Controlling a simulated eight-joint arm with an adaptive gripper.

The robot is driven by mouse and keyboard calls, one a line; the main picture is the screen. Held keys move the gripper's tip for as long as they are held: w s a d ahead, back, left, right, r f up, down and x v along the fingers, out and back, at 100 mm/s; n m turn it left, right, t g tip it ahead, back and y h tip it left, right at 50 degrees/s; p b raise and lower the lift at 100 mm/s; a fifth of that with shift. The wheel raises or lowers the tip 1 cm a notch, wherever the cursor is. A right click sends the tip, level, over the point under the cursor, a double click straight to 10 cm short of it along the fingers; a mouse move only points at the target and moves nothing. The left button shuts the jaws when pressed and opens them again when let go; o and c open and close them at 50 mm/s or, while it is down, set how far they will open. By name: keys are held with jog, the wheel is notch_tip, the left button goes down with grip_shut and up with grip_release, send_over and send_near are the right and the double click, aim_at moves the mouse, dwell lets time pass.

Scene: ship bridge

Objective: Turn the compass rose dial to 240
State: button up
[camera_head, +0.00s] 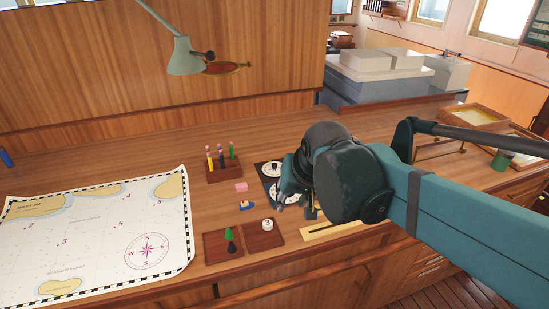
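A black panel (259,171) lies on the desk with a white round dial (266,170) near its top. A second white dial shows lower on the panel, partly behind my gripper (291,202). The dial markings are too small to read, so I cannot tell where any pointer stands. My gripper is over the panel's lower right part, pointing down. Whether it touches a dial is hidden, and its fingers are too small and dark to judge. A magenta compass rose (148,251) is printed on the chart at left.
The chart (90,235) covers the desk's left part. A pen block (224,172), a pink eraser (241,187), a small blue item (246,205) and two wooden trays (214,255) lie left of my gripper. A lamp (184,57) hangs above.

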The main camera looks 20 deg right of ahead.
jog(key=w+d+r+m+g+p, duration=0.1)
jog(key=w+r+m+p, duration=0.25)
jog(key=w, duration=0.65)
jog(key=m+g+p, duration=0.5)
jog(key=m+p, duration=0.4)
jog(key=p, duration=0.2)
send_over(274, 164)
jog(key=shift+d+f, duration=0.1)
jog(key=shift+f, duration=4.05)
jog(key=shift+f, duration=0.15)
jog(key=shift+f+p, duration=0.35)
jog(key=shift+f, duration=3.4)
jog(key=shift+c, duration=0.2)
jog(key=c, duration=0.9)
